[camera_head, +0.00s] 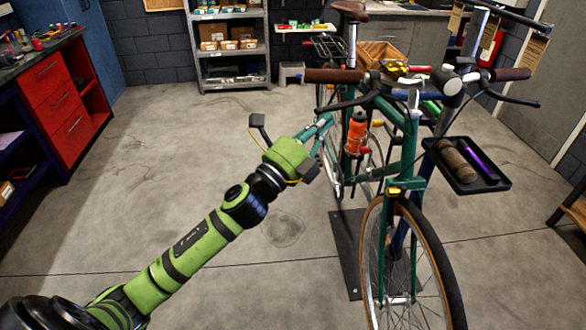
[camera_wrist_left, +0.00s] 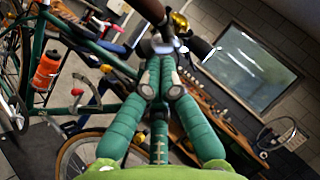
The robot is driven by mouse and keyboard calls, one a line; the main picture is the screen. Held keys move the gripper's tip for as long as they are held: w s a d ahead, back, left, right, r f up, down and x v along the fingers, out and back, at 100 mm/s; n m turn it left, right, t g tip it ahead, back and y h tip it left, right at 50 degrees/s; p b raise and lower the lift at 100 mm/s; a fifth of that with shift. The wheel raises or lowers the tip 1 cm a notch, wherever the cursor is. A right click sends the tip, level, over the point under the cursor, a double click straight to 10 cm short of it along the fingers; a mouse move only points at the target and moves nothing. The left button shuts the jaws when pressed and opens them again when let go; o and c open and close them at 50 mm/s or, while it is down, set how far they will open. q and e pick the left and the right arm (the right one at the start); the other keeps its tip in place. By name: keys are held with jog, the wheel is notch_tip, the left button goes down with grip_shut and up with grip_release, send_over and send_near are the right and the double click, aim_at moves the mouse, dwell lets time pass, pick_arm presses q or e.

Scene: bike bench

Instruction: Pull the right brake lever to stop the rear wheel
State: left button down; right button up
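The bicycle (camera_head: 408,150) stands facing me. One brown handlebar grip (camera_head: 335,76) is at picture left, with a dark brake lever (camera_head: 345,104) below it. The other grip (camera_head: 510,74) and its lever (camera_head: 515,101) are at picture right. The rear wheel (camera_head: 340,186) is mostly hidden behind the frame. My left gripper (camera_head: 329,121) is just below the picture-left lever. In the left wrist view its teal fingers (camera_wrist_left: 160,72) are together, tips near a brown grip (camera_wrist_left: 145,8). I cannot tell whether the lever is between them. My right gripper is out of view.
A black tray (camera_head: 436,150) with a brown roll (camera_head: 456,160) and a purple tool (camera_head: 482,157) is beside the bike. An orange bottle (camera_head: 356,133) is on the frame. A red drawer cabinet (camera_head: 62,100) stands at left. The floor (camera_head: 150,150) between is clear.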

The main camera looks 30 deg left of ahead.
pick_arm(q)
jog(key=b+v, duration=0.3)
jog(key=v, duration=0.7)
jog(key=shift+s+a+r+b, duration=0.2)
jog(key=shift+s+r+b, duration=0.1)
jog(key=shift+b, duration=0.1)
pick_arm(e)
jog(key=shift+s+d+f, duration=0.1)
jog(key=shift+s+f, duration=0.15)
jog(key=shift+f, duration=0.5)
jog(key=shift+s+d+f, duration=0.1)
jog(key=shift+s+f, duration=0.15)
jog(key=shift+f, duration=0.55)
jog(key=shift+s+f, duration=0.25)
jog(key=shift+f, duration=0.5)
